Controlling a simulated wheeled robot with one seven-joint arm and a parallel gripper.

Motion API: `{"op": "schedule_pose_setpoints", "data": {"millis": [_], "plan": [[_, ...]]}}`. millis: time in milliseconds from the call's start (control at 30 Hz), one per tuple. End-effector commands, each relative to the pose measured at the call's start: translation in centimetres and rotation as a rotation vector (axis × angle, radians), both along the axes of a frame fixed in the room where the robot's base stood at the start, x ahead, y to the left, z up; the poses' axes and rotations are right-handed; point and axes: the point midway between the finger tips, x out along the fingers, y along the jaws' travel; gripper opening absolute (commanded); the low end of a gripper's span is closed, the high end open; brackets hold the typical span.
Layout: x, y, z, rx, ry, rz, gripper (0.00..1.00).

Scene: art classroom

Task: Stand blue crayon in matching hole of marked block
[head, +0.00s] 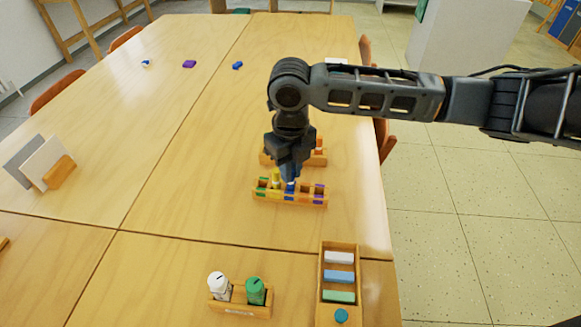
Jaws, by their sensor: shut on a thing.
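The marked block (303,201) is a narrow wooden block with holes and coloured marks in green, yellow, blue and purple on its front. It stands on the table near the right edge. A yellow crayon (276,177) stands upright in it, left of my gripper. My gripper (291,170) points down above the block's middle and is shut on the blue crayon (290,186). The crayon is about upright, with its lower end at the block's blue-marked place. I cannot tell how deep it sits in the hole. My gripper hides its upper part.
A second wooden block (318,158) with an orange piece stands just behind, partly hidden by my gripper. In front are a holder (240,311) with white and green bottles and a wooden tray (325,290) of coloured pieces. The table's middle left is clear.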

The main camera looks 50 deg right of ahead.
Motion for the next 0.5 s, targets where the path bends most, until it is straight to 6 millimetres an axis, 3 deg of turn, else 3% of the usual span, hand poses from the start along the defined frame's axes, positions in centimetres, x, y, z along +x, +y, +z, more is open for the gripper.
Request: {"op": "schedule_pose_setpoints", "data": {"millis": [367,400,500], "plan": [[0.01,0.00,-0.05,0.000,0.000,0.000,0.00],[0.01,0.00,-0.05,0.000,0.000,0.000,0.17],[0.00,0.00,-0.05,0.000,0.000,0.000,0.27]]}}
